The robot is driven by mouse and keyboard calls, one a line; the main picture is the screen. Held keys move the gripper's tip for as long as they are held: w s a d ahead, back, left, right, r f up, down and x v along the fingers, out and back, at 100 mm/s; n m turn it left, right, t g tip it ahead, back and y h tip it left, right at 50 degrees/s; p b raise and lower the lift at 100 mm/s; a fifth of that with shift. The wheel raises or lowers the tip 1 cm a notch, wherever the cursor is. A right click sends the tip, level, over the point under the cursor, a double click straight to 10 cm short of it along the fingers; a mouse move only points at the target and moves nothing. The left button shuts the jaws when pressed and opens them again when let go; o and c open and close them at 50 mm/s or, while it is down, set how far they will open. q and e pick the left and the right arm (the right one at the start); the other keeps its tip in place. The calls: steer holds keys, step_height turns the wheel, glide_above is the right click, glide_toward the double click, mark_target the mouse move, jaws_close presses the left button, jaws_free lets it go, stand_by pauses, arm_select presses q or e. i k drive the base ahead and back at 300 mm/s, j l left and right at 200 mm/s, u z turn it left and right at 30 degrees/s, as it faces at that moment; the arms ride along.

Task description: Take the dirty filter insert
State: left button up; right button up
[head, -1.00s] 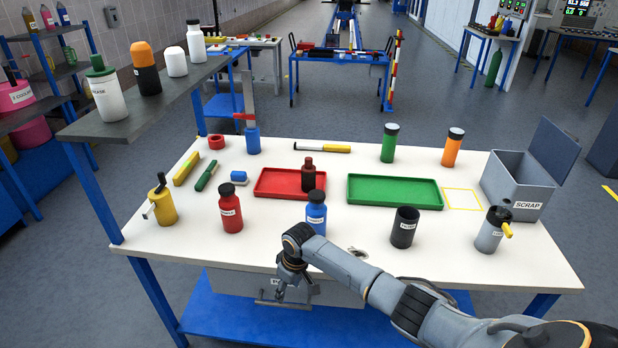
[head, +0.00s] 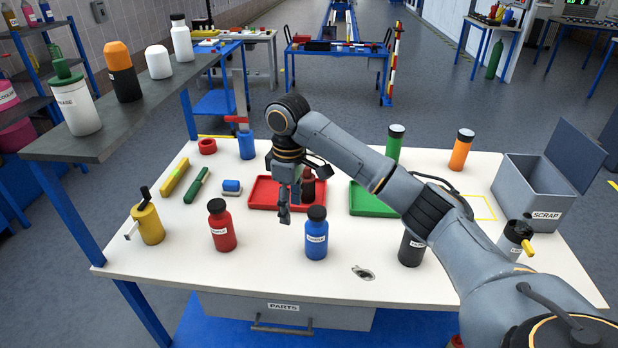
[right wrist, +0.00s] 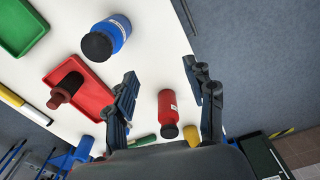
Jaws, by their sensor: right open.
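No part is labelled as a filter insert. A dark reddish-brown piece with a narrower top (head: 308,187) stands in the red tray (head: 262,193); it may be the insert, but I cannot tell. It also shows in the right wrist view (right wrist: 66,88), standing in the red tray (right wrist: 88,98). My right gripper (head: 285,212) is open and empty, pointing down over the table near the tray's front. In the right wrist view, its fingers (right wrist: 167,100) frame a red bottle (right wrist: 167,112) below, apparently without touching it. My left gripper is out of view.
A blue bottle (head: 316,235) and the red bottle (head: 219,226) stand near the table's front. My right arm partly hides the green tray (head: 370,200) and black cup (head: 411,249). A grey SCRAP box (head: 530,195) stands open at right. A PARTS drawer (head: 283,308) is below.

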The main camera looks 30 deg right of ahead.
mark_target(308, 184)
steer(key=i+l, duration=0.85)
steer(key=l, duration=0.15)
